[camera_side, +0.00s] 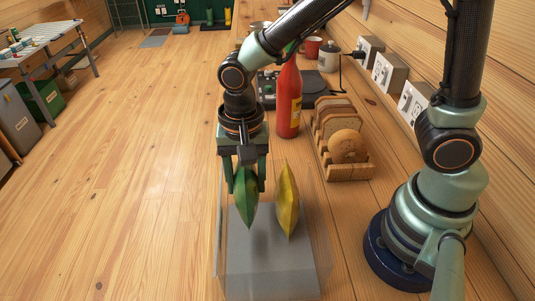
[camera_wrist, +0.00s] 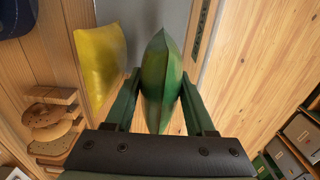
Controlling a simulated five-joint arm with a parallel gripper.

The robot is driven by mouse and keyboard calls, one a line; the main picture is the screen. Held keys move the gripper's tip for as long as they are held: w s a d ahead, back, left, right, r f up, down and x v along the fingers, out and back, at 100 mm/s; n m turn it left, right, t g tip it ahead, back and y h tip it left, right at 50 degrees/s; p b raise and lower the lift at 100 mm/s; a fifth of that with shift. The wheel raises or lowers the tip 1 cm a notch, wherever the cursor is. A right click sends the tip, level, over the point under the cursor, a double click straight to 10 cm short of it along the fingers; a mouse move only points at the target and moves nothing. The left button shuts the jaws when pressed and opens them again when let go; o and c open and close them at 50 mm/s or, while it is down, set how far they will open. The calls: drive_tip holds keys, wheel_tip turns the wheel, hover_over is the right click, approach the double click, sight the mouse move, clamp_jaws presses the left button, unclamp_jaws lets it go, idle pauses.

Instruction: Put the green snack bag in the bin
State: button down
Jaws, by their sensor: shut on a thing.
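My gripper (camera_side: 246,184) points down and is shut on the green snack bag (camera_side: 247,205), with one finger on each side. The bag hangs upright with its pointed end down, over the clear-walled bin (camera_side: 272,272) with a grey floor. I cannot tell how far its lower tip is below the rim. A yellow bag (camera_side: 287,203) stands upright at the bin, just right of the green one. In the wrist view the green bag (camera_wrist: 161,82) is between the fingers, the yellow bag (camera_wrist: 98,60) is to its left, and part of the grey bin floor (camera_wrist: 196,32) shows.
On the wooden counter behind the bin are a rack (camera_side: 350,171) with bread slices and a bun, and a red bottle (camera_side: 289,100). Farther back are a dark appliance (camera_side: 308,86), a red mug (camera_side: 312,46) and a pale canister (camera_side: 329,58). Wall sockets (camera_side: 390,75) line the right.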

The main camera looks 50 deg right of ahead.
drive_tip(key=shift+f, duration=2.05)
drive_tip(key=shift+f, duration=0.15)
drive_tip(key=c, duration=0.5)
unclamp_jaws()
wheel_tip(320, 180, up, 12)
drive_tip(key=shift+r, duration=0.1)
drive_tip(key=shift+s+d+r+n+t, duration=0.15)
drive_tip(key=shift+d+r+n+t, duration=1.1)
drive_tip(key=shift+d, duration=1.4)
drive_tip(key=shift+s+d+r+n+t, duration=0.1)
drive_tip(key=shift+d+r+n+t, duration=0.55)
drive_tip(key=shift+d+n, duration=1.55)
drive_tip(key=shift+s+d+r+n+t, duration=0.15)
drive_tip(key=shift+d+r+n+t, duration=0.85)
drive_tip(key=shift+d, duration=2.1)
